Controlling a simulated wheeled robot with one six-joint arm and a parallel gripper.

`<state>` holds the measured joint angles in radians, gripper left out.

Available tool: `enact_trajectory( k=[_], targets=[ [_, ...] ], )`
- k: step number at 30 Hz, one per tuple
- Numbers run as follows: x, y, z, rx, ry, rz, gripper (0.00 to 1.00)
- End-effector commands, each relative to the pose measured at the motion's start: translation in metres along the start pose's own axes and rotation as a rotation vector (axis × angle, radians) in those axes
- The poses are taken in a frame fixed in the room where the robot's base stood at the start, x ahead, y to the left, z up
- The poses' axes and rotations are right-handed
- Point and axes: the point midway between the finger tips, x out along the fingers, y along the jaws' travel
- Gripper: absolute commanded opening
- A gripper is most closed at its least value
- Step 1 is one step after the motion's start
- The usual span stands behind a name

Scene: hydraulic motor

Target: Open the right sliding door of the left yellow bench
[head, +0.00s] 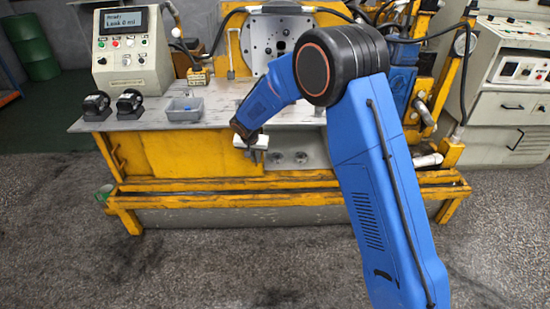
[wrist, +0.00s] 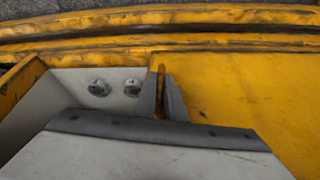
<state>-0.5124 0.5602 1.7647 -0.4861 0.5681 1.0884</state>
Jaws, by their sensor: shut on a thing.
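The left yellow bench (head: 130,195) stands in the middle of the head view. Its front has a yellow door panel (head: 190,156) on the left and an open compartment (head: 318,150) on the right, with two round metal fittings inside. My gripper (head: 257,156) is at the boundary between panel and opening. In the wrist view, the picture is turned around: the yellow panel (wrist: 250,90) is right and the opening is left. My gripper's fingers (wrist: 162,100) are shut on the upright edge of the right sliding door. Whether a handle is there is hidden.
A grey bench top (head: 215,122) carries a control box (head: 130,55), two black parts and a blue-grey bin (head: 186,108). Yellow rails (head: 230,185) run low across the bench front. A white cabinet (head: 515,115) stands at the right. The floor in front is clear.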

Motion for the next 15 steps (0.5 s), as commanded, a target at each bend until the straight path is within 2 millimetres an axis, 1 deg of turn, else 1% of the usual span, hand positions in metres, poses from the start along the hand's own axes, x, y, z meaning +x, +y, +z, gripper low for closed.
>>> enact_trajectory(
  k=[1,6,10,15],
  targets=[
    [0.0,-0.011,0.003,-0.003,-0.001,0.0,0.0],
    [-0.003,-0.033,0.006,-0.002,0.0,-0.001,0.0],
    [-0.003,-0.04,0.008,-0.001,-0.001,0.001,0.0],
    [-0.003,-0.042,0.008,0.0,-0.001,0.001,0.0]
  ],
)
